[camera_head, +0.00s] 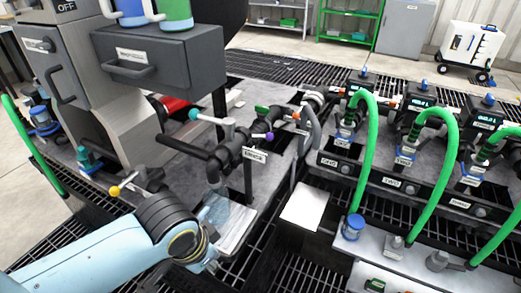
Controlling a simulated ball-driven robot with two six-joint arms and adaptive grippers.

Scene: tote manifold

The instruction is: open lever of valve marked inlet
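A dark pipe manifold (232,150) with several valve levers runs across the grey bench. One lever ends in a yellow ball (115,191), one in a teal ball (193,114), and one in a purple ball (269,136). A white label (255,156) stands on a post below the pipe; its small text is not clearly legible, and I cannot tell which valve is marked inlet. My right gripper is not in view.
A grey cabinet with a drawer box (160,60) stands behind the manifold on the left. Green hoses (366,150) arch over several dark units on the right. A white plate (304,206) lies near the middle. Black grating covers the floor around the bench.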

